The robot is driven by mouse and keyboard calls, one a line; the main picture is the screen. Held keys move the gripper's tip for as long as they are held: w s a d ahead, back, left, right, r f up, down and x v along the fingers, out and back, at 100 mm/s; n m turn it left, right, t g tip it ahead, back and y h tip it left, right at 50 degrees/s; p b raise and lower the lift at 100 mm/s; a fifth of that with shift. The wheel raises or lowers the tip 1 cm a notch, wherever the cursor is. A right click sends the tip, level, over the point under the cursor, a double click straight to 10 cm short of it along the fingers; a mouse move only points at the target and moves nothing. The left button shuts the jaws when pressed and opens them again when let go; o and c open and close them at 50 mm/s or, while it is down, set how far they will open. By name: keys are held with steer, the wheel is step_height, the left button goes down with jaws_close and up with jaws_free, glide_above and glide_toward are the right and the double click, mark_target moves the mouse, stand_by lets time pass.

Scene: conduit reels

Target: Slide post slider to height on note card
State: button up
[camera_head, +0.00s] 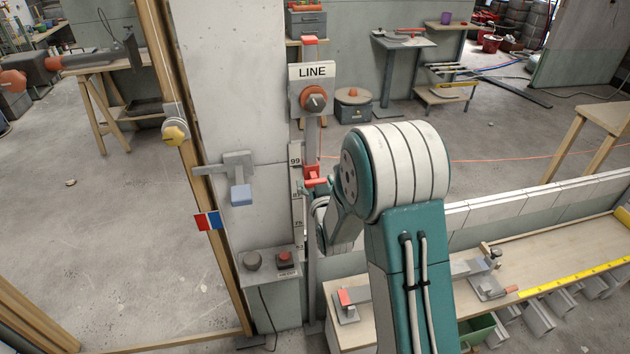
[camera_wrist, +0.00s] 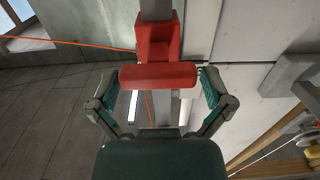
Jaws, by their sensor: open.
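The post (camera_head: 311,140) stands upright by the pale wall, under a LINE sign (camera_head: 312,72) with a red-orange knob. A number scale (camera_head: 297,200) runs along it; 99 and 75 are legible. The red slider (camera_head: 316,176) sits on the post a little below the 99 mark. In the wrist view its red crossbar (camera_wrist: 158,76) lies between the fingertips of my gripper (camera_wrist: 156,88). The gripper is open, one finger near each end of the bar, with gaps showing. In the head view my gripper (camera_head: 308,190) is partly hidden by my arm. I cannot make out a note card.
A grey bracket with a blue block (camera_head: 240,194) juts from the wall left of the post. A workbench (camera_head: 540,262) stands at right. Open floor lies left of the wooden frame.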

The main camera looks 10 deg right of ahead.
steer(key=c, duration=1.1)
steer(key=shift+o, duration=0.2)
step_height(320, 180, down, 12)
steer(key=o, duration=1.1)
steer(key=shift+c, duration=0.2)
steer(key=s, duration=1.2)
